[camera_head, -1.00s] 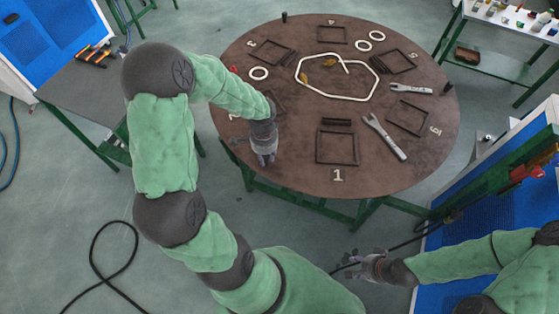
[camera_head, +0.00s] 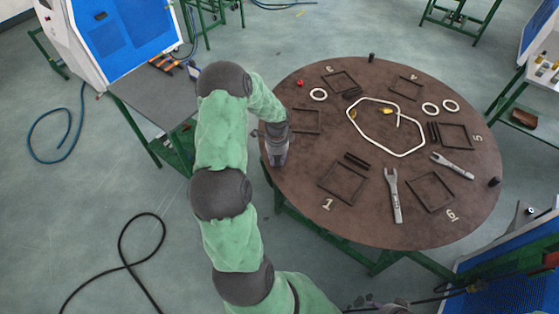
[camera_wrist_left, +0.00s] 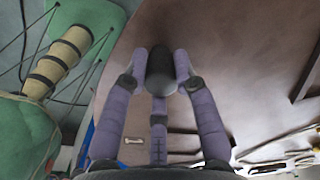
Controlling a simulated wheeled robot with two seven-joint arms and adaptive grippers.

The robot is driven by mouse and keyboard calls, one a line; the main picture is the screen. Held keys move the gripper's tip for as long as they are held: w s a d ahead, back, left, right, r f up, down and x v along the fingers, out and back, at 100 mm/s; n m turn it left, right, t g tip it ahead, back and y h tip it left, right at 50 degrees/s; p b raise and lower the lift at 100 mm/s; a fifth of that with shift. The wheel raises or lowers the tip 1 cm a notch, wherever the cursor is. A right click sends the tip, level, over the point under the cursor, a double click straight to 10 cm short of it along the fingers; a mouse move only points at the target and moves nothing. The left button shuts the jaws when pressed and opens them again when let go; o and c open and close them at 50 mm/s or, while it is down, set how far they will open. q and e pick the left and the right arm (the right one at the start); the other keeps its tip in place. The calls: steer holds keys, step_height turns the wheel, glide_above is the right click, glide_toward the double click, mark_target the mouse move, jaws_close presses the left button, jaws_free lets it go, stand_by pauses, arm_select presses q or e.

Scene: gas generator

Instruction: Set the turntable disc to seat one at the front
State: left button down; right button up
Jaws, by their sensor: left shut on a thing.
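The turntable disc (camera_head: 440,228) is a round brown plate on a green frame, with square outlined seats and pale numbers. Seat one (camera_head: 342,185) is at its lower left in the head view, with the numeral 1 (camera_head: 328,204) by the rim. My left gripper (camera_head: 277,158) is at the disc's left edge. In the left wrist view its purple fingers (camera_wrist_left: 160,82) are shut around a black upright knob (camera_wrist_left: 160,70). Other black knobs stand at the back rim (camera_head: 371,57) and right rim (camera_head: 494,182). Part of my right gripper (camera_head: 375,304) shows at the bottom edge.
On the disc lie a white bent loop (camera_head: 372,148), pale rings (camera_head: 318,95) and two grey forks (camera_head: 393,195). A grey side table (camera_head: 160,100) and blue panel (camera_head: 125,35) stand at left. A black cable (camera_head: 122,262) lies on the floor.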

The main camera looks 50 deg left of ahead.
arm_select(q)
steer(key=shift+d, duration=0.15)
steer(key=c, duration=1)
jaws_free()
step_height(320, 180, up, 12)
